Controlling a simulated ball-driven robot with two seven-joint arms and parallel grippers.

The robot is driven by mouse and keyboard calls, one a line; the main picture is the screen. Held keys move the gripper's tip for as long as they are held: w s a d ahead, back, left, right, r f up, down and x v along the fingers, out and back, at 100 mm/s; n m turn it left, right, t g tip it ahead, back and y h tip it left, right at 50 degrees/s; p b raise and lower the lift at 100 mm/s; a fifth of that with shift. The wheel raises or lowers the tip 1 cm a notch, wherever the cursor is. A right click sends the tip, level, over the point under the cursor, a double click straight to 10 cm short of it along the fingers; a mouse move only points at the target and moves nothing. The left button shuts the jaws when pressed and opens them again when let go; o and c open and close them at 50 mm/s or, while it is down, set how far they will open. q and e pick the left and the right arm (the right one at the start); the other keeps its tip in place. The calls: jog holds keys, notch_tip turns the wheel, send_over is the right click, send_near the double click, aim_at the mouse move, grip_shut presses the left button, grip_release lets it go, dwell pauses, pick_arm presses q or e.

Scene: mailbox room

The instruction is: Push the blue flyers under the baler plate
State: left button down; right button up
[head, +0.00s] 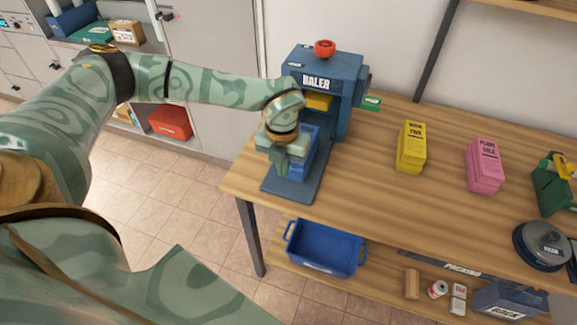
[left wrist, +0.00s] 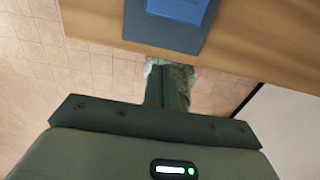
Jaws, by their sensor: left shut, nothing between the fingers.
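The blue baler (head: 325,80) stands at the left end of the wooden table, with a red knob on top. A yellow part, seemingly its plate (head: 318,101), shows in the opening below the label. The blue flyers (head: 310,148) appear as a lighter blue block on the baler's long base (head: 296,190), in front of the opening and partly hidden by my arm. My left gripper (head: 285,160) is shut and empty, at the flyers' left side; contact is unclear. The left wrist view shows its fingers (left wrist: 168,85) and a blue block (left wrist: 178,8) beyond them. My right gripper is not in view.
Yellow (head: 411,148) and pink (head: 484,165) flyer stacks stand to the right on the table. A green holder (head: 555,185) and a round dark device (head: 542,245) are farther right. A blue bin (head: 325,248) sits on the lower shelf. The table between baler and yellow stack is clear.

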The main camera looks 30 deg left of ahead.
aim_at(289, 184)
pick_arm(q)
notch_tip(289, 184, down, 8)
jog(key=shift+d+r+b, duration=0.1)
jog(key=shift+r+b, duration=0.05)
jog(key=shift+b, duration=0.6)
jog(key=w, duration=0.2)
jog(key=w+b, duration=0.1)
jog(key=shift+a+f, duration=0.35)
jog(key=shift+w+a+r, duration=0.1)
jog(key=shift+w+a, duration=0.05)
jog(key=shift+w, duration=0.35)
